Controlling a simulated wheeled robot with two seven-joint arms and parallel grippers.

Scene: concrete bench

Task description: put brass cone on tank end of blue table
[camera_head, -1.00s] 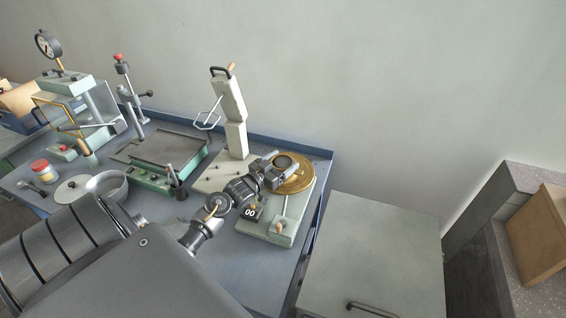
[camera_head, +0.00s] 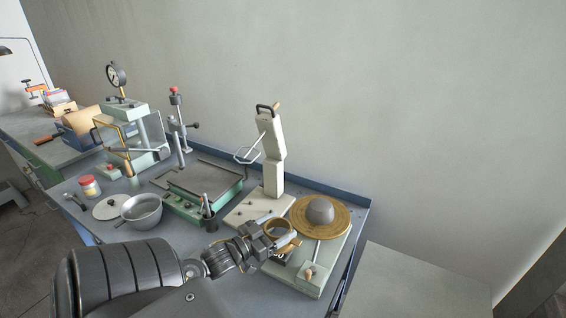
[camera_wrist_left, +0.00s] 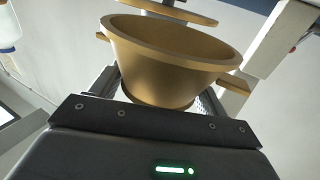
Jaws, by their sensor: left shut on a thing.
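The brass cone (camera_head: 279,230) is an open, hollow brass frustum with side lugs. My left gripper (camera_head: 270,240) is shut on it and holds it beside the flow table's round brass plate (camera_head: 336,228), apart from the grey mound (camera_head: 320,210) there. In the left wrist view the cone (camera_wrist_left: 170,62) fills the space between the fingers, wide rim up and tilted. The blue table (camera_head: 245,292) runs from the lower right to the far left. A clear-walled box (camera_head: 150,138) in a pale green frame stands toward its far left end. My right gripper is out of view.
A white lever stand (camera_head: 272,150) rises behind the cone. A green flat-topped device (camera_head: 198,183), a metal bowl (camera_head: 141,211), a white disc (camera_head: 110,207) and a red-lidded jar (camera_head: 89,187) stand leftward. A pale cabinet (camera_head: 415,285) is at right.

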